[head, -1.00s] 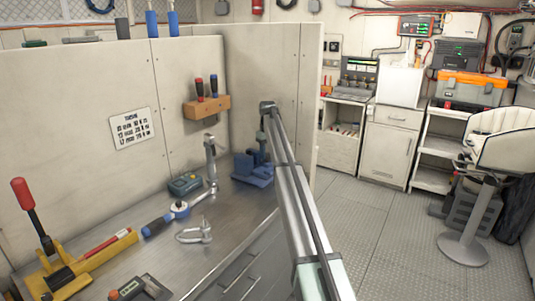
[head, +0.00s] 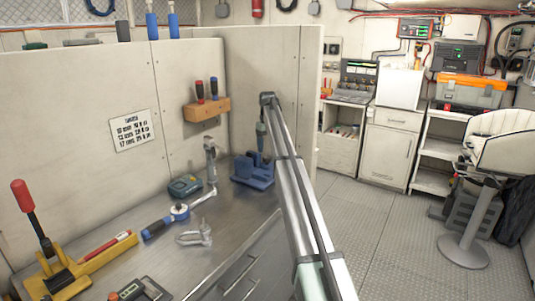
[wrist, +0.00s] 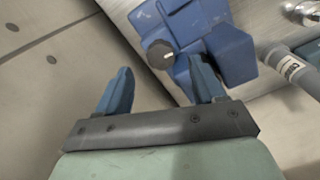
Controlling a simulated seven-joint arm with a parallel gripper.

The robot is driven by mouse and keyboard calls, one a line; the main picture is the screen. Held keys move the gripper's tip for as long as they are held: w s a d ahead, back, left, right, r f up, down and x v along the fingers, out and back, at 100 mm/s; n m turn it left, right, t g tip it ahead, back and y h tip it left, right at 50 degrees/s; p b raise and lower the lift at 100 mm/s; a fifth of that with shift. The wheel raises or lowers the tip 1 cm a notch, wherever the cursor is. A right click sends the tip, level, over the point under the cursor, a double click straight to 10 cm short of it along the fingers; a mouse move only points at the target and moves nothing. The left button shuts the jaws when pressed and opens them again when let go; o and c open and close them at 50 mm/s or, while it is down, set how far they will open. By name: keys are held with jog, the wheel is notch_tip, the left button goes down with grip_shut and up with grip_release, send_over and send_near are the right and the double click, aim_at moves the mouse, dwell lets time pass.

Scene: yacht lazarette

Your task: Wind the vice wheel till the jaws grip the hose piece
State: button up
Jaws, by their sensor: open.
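The blue vice (head: 253,175) stands on the metal bench by the corner of the partition walls. It also shows at the top of the wrist view (wrist: 232,52), with a dark round knob, seemingly its wheel (wrist: 160,54), on the side facing me. My gripper (wrist: 162,88) is open, its two blue fingers apart and empty. The wheel lies beyond the fingertips, between their lines, and looks clear of them. In the head view my gripper (head: 261,135) hangs just above the vice and partly hides it. I cannot make out a hose piece in the jaws.
A grey tube with a pale label (wrist: 292,70) lies beside the vice. Pale walls stand close behind.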

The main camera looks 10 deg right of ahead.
notch_tip(320, 180, up, 9)
dwell(0.3)
jog(key=shift+f, duration=0.1)
jog(key=n+t+y, duration=0.6)
jog(key=t+y, duration=0.2)
jog(key=y, duration=0.3)
send_near(269, 157)
jog(key=x, duration=0.9)
jog(key=shift+w+a+f, duration=0.1)
jog(key=shift+w+a, duration=0.05)
jog(key=c, duration=1)
jog(key=shift+c, duration=0.3)
